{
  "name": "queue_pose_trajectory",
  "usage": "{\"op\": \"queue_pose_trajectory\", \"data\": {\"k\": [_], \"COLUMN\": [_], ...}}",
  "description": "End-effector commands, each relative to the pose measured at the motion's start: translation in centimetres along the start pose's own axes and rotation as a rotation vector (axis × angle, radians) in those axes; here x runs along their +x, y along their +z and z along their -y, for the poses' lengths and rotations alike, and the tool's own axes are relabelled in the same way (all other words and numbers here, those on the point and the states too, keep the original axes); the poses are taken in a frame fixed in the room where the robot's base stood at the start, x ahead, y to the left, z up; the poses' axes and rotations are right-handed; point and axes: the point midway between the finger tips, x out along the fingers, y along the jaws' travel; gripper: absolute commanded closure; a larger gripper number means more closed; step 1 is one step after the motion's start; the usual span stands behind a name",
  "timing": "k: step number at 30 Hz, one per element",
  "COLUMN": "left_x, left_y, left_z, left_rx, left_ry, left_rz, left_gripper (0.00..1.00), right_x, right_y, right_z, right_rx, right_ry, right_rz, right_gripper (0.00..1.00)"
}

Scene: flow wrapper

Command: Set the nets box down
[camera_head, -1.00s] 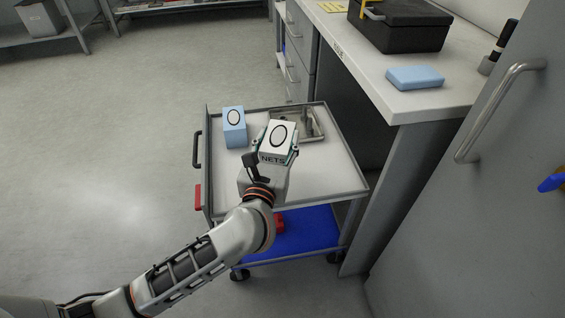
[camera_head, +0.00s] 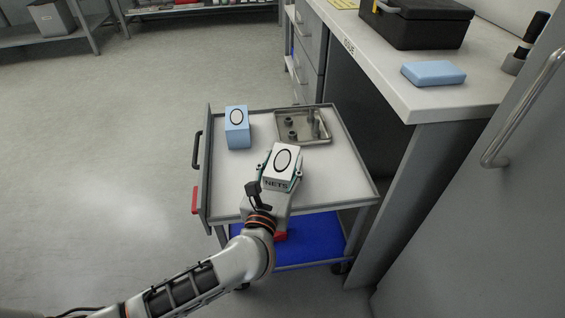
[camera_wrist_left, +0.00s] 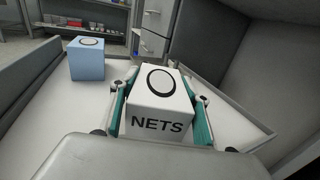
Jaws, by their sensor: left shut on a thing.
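The nets box (camera_head: 283,160) is white, with a black oval on top and the word NETS on its near side. My left gripper (camera_head: 281,172) is shut on it, with a finger on either side. The box is over the top tray of the cart (camera_head: 332,186), near its middle. I cannot tell whether its underside touches the tray. In the left wrist view the nets box (camera_wrist_left: 160,98) sits upright between the teal-padded fingers (camera_wrist_left: 160,113). My right gripper is in no view.
A light blue box (camera_head: 238,137) with an oval on top stands at the cart's back left. A metal tray (camera_head: 323,138) with small parts lies at its back right. A bench (camera_head: 400,85) borders the right. Bare cart surface lies left of the nets box.

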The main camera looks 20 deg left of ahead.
Motion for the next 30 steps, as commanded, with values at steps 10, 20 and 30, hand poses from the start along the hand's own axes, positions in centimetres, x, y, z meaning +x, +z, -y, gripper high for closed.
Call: {"op": "queue_pose_trajectory", "data": {"k": [10, 20, 30], "left_x": [0.0, -1.7, -6.5], "left_y": [-0.2, 0.2, 0.3], "left_z": [0.0, 0.0, 0.1], "left_rx": [0.000, -0.002, -0.001], "left_ry": [0.000, 0.000, -0.001], "left_rz": [-0.001, -0.002, 0.000], "left_gripper": [0.37, 0.37, 0.37], "right_x": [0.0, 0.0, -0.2], "right_y": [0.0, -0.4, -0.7], "right_z": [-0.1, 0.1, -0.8], "right_rx": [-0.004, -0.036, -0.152], "right_ry": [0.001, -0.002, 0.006], "right_rz": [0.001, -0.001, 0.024], "right_gripper": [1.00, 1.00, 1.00]}}
